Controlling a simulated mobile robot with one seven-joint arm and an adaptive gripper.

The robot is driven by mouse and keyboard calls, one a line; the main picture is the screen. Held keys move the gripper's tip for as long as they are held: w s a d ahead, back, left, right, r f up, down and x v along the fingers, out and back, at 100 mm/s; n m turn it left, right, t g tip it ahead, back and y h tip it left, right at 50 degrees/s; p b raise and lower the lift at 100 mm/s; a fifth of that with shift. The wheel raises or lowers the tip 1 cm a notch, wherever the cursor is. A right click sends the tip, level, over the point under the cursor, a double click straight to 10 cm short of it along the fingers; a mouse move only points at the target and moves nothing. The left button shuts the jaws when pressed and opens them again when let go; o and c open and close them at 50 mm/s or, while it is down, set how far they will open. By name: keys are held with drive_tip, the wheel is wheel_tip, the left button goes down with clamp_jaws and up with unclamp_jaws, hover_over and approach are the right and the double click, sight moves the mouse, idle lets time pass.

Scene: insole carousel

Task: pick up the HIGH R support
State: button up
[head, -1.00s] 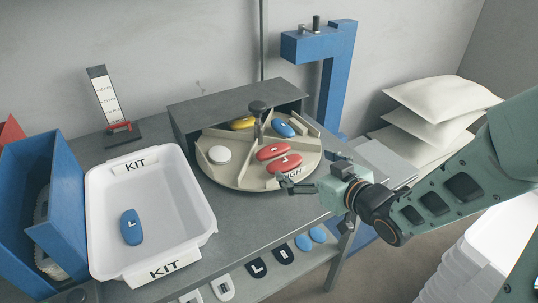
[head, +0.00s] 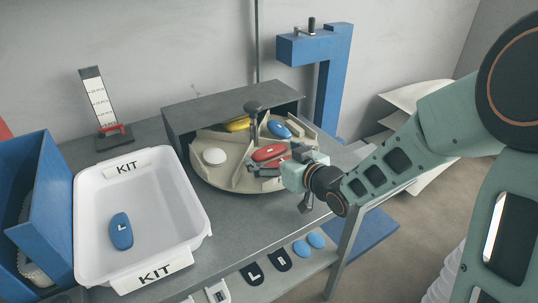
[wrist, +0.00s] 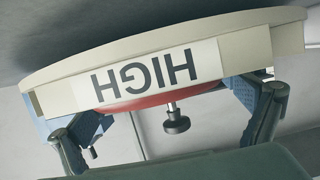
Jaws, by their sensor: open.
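The round cream carousel (head: 222,178) stands on the grey table, divided into compartments. A red support (head: 269,152) lies in its front right compartment; its letter is too small to read. A second red support beside it is mostly hidden by my gripper (head: 276,164). In the wrist view, the HIGH label (wrist: 145,74) on the carousel's rim appears upside down, and a red edge (wrist: 150,103) shows past it. My gripper (wrist: 172,112) is open, with its fingers at either side of the label and red edge. I cannot tell whether they touch anything.
A white KIT tray (head: 86,208) at the left holds a blue support marked L (head: 121,231).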

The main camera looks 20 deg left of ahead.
drive_tip(key=shift+c, duration=0.3)
drive_tip(key=c, duration=0.9)
drive_tip(key=shift+r, duration=0.15)
